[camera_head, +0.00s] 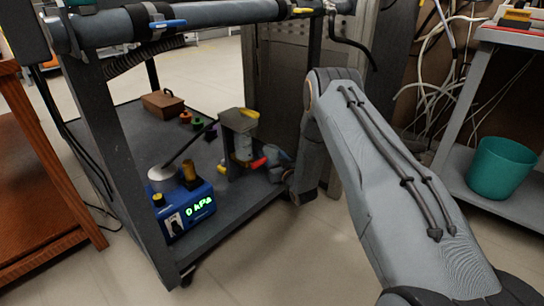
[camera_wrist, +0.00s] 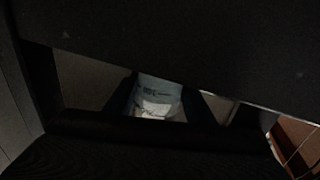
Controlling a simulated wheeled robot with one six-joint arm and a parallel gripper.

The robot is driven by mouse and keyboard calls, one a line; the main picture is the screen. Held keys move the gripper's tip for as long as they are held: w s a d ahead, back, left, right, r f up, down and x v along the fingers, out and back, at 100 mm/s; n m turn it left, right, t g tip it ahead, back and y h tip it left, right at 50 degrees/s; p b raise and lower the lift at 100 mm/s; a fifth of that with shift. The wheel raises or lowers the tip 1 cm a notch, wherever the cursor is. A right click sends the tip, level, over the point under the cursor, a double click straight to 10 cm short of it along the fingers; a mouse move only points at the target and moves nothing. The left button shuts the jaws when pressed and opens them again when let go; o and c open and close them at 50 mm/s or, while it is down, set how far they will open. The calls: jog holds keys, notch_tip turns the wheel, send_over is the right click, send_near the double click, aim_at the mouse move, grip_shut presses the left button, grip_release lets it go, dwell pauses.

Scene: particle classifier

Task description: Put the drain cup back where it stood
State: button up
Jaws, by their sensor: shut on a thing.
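In the wrist view a pale, whitish-blue cup with faint printed marks (camera_wrist: 158,95) sits between the two dark fingers of my gripper (camera_wrist: 158,110), which is shut on it. I take it to be the drain cup; its lower part is hidden. In the head view my gripper (camera_head: 277,160) is low over the cart's lower shelf, just right of a grey stand (camera_head: 238,122) with a yellow part on top. A pale cylinder (camera_head: 243,149) shows in the stand, with a red part (camera_head: 258,162) beside it. The cup in my gripper cannot be made out clearly there.
A blue pressure box (camera_head: 185,208) reading 0 kPa stands at the shelf's front. A brown box (camera_head: 162,103) and small coloured knobs (camera_head: 197,123) lie further back. The cart's post (camera_head: 128,165) and top rail (camera_head: 220,14) frame the shelf. Dark surfaces fill much of the wrist view.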

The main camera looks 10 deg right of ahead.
jog(key=shift+f+b, duration=0.7)
jog(key=shift+f, duration=0.45)
jog(key=shift+f, duration=0.1)
jog(key=o, duration=1.3)
jog(key=shift+o, duration=0.2)
jog(key=p+v, duration=0.6)
jog(key=v, duration=0.6)
